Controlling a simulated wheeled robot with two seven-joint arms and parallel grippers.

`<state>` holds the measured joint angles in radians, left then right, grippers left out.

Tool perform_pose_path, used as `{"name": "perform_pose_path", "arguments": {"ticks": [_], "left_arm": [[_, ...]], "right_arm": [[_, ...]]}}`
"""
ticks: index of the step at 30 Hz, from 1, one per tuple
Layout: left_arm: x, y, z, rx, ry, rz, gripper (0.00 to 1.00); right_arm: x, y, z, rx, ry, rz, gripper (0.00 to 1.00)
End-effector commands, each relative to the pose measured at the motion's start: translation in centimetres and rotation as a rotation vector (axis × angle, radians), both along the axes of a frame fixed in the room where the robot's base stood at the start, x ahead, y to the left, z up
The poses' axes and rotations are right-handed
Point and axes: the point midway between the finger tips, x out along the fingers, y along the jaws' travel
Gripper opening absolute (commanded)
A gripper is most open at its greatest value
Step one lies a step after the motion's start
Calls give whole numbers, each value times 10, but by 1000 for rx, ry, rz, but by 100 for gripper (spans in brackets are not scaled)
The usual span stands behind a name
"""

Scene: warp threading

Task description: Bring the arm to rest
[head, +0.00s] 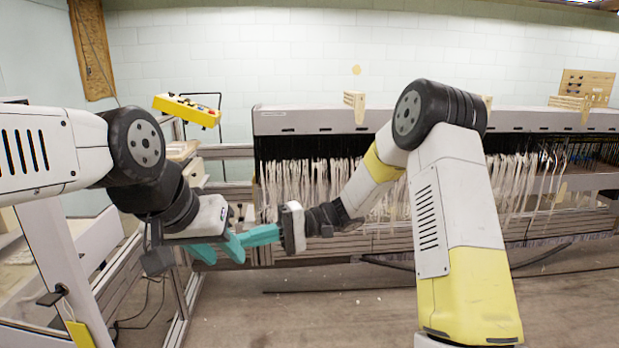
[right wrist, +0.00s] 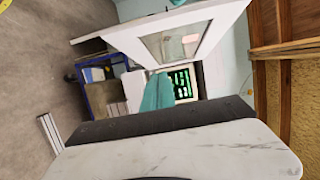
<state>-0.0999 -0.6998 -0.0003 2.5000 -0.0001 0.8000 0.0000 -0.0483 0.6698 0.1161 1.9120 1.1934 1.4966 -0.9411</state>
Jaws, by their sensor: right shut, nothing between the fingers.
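My left gripper (head: 217,250) has teal fingers and sits low at the left of the head view. Its fingers overlap each other in this view, so their gap is unclear. My right gripper (head: 252,237) reaches in from the right with its teal fingers shut and empty, pointing left. Its fingertips overlap the left gripper's fingers in the picture; I cannot tell if they touch. Teal finger also shows in the right wrist view (right wrist: 158,92), above the pale body of my gripper. The loom (head: 340,122) with hanging white warp threads (head: 310,180) stands behind both arms.
A yellow control box (head: 187,110) is on a stand at the left, beside the metal frame (head: 228,151). Wooden pieces (head: 355,105) stand on the loom's top. The floor (head: 330,310) in front is mostly clear. A blue cart (right wrist: 100,90) shows in the right wrist view.

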Motion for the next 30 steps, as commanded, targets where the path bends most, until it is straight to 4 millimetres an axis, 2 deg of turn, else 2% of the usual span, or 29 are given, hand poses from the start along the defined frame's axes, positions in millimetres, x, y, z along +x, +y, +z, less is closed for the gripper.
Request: {"name": "perform_pose_path", "arguments": {"ticks": [11, 17, 20, 23, 30], "left_arm": [[0, 0, 0, 0, 0, 0, 36], [0, 0, 0, 0, 0, 0, 36], [0, 0, 0, 0, 0, 0, 36], [0, 0, 0, 0, 0, 0, 36], [0, 0, 0, 0, 0, 0, 36]], "right_arm": [[-27, -22, 13, -173, -60, 26, 0], [-50, -46, 21, -339, -125, 24, 0], [-65, -66, 26, -457, -176, 4, 0], [-82, -94, 30, -603, -244, -40, 0], [-112, -169, 40, -920, -430, -242, 0]]}}
